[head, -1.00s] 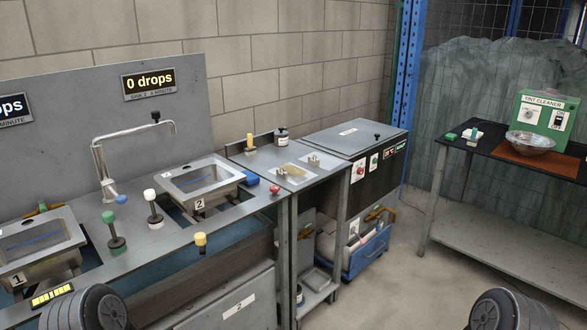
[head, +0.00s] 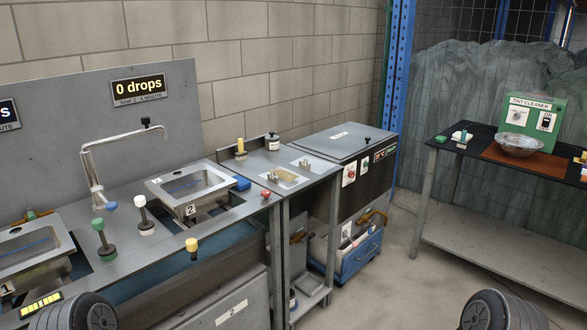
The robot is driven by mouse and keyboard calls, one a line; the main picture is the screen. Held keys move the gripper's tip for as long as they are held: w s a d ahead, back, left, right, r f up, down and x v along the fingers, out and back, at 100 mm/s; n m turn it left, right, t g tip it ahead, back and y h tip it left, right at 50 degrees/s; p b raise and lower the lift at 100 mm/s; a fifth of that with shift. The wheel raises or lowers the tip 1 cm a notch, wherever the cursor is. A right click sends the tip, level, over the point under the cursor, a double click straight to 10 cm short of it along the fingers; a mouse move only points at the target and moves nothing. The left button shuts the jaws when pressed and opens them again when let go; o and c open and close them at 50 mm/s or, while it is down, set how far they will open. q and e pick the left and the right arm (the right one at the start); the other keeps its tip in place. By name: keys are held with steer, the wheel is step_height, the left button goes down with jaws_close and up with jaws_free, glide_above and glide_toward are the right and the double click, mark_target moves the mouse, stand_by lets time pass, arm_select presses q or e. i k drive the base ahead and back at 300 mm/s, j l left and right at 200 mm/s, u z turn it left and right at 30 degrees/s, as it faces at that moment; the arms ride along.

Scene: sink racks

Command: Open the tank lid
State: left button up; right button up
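The tank lid (head: 325,142) is a flat grey panel lying shut on top of a dark tank cabinet (head: 375,179), right of the sink counter. A small black knob (head: 367,140) stands near its right side, and a white label (head: 338,135) lies on it toward the back. The cabinet front carries a red button, a green button and a small red-and-green display. Neither of my grippers is in view. Only rounded dark parts of my arms show at the bottom left and bottom right.
The sink counter (head: 160,222) with a tap, sinks and coloured knobs runs left of the tank. A blue bin (head: 360,255) sits low beneath it. A black-topped table (head: 460,150) holds a green tint cleaner and metal bowl (head: 520,145). Floor between is clear.

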mark_target(340, 142)
steer(key=i+l+z, duration=0.4)
steer(key=i, duration=0.15)
steer(key=i+l+z, duration=0.35)
steer(key=i, duration=0.25)
steer(key=i+z, duration=0.4)
steer(key=i, duration=0.15)
steer(key=i+u, duration=0.25)
steer(key=i, duration=0.3)
steer(key=i+l+u, duration=0.25)
steer(key=i, duration=0.25)
steer(key=i+l+u, duration=0.2)
steer(key=i, duration=0.3)
steer(key=i+l+u, duration=0.25)
steer(key=u, duration=0.2)
steer(key=i+l+u, duration=0.6)
steer(key=l+u, duration=0.35)
steer(key=i+l+u, duration=0.15)
steer(key=l+u, duration=0.3)
